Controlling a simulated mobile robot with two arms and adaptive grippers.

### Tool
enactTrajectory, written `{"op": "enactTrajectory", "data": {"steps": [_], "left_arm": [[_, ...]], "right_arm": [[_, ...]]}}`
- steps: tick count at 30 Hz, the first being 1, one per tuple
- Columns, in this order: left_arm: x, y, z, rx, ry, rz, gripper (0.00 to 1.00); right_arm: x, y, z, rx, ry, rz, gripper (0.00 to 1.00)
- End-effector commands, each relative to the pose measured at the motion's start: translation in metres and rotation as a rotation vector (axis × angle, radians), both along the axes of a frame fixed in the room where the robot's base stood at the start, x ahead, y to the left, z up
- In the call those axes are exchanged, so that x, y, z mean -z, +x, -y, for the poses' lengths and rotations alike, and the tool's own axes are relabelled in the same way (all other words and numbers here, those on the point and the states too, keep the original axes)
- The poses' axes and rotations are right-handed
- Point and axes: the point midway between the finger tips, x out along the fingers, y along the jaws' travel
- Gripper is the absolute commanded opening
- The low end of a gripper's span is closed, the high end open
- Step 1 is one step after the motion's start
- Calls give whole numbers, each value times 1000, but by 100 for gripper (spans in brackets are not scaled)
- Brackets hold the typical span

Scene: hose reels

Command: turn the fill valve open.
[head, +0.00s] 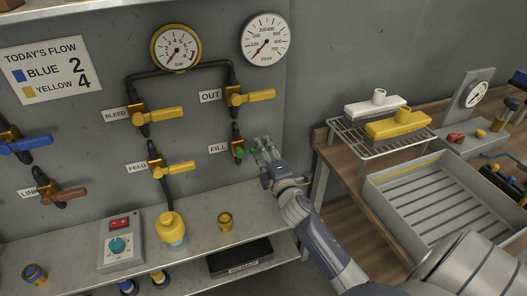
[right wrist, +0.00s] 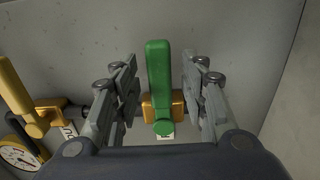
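The fill valve (head: 238,148) is on the grey wall panel, to the right of its FILL label (head: 217,148). It has a brass body and a green lever handle. In the right wrist view the green handle (right wrist: 158,80) stands lengthwise between the fingers, in front of its brass body. My right gripper (head: 259,149) is at the handle in the head view. It is open, with one finger on each side of the handle (right wrist: 161,90) and a visible gap on both sides. My left gripper is not in view.
Yellow-handled valves labelled OUT (head: 260,96), BLEED (head: 160,115) and FEED (head: 175,170) are nearby. Two gauges hang above. The shelf below bears a grey switch box (head: 122,240), a yellow-based fitting (head: 171,229) and a brass fitting (head: 225,221). A wooden bench with a tray (head: 380,190) stands right.

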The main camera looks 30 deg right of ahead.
Motion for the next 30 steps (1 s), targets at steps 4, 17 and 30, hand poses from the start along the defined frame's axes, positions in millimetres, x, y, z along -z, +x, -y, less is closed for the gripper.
{"op": "enactTrajectory", "data": {"steps": [4,17,30], "left_arm": [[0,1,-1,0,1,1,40],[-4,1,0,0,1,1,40],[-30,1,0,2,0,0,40]], "right_arm": [[0,0,0,0,0,0,11],[-3,0,0,1,-30,-8,0],[-26,0,-3,0,-323,-78,0]]}}
